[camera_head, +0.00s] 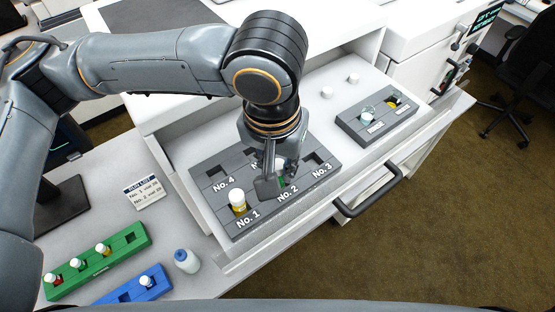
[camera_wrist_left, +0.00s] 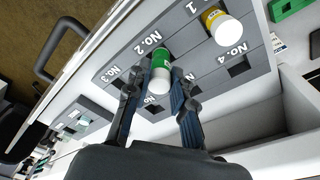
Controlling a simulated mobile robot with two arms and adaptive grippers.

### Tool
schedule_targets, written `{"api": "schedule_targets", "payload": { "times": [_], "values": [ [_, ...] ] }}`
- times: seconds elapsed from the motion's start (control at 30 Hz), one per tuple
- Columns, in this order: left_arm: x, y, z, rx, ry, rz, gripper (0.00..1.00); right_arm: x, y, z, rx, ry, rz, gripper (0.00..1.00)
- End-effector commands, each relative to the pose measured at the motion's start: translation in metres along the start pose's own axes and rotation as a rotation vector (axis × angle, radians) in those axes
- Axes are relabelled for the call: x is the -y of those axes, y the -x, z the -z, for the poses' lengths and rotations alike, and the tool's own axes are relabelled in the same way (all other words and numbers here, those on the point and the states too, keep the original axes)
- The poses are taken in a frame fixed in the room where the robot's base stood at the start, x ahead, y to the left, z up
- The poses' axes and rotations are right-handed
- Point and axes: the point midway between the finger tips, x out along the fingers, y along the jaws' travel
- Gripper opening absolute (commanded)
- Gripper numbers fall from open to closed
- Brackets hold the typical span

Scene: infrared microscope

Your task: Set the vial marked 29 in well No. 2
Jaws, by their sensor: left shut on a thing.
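My left gripper (camera_wrist_left: 155,100) is shut on a white-capped vial with a green band (camera_wrist_left: 161,70). In the head view the gripper (camera_head: 270,180) hides most of this vial, with a bit of green showing beside the No. 2 label. The vial is at well No. 2 of the grey well block (camera_head: 230,232); I cannot tell how deep it sits. The number on it is not readable. A yellow vial with a white cap (camera_head: 238,203) stands in well No. 1. Wells No. 3 (camera_head: 313,161) and No. 4 (camera_head: 220,186) look empty. My right gripper is not in view.
The block lies in an open white drawer with a dark handle (camera_head: 368,192). A small grey rack (camera_head: 375,122) and white caps (camera_head: 327,92) lie farther right. A green rack (camera_head: 128,240), a blue rack (camera_head: 155,287), a loose bottle (camera_head: 187,262) and a run-list card (camera_head: 144,192) are at left.

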Motion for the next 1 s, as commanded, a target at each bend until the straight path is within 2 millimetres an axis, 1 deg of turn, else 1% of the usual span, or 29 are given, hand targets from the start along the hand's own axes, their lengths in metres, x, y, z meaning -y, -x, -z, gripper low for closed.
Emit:
{"api": "schedule_targets", "payload": {
  "times": [1.0],
  "values": [
    [0.0,-0.015,-0.002,0.0,0.0,0.0,0.0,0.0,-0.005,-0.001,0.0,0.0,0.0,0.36]
  ]
}}
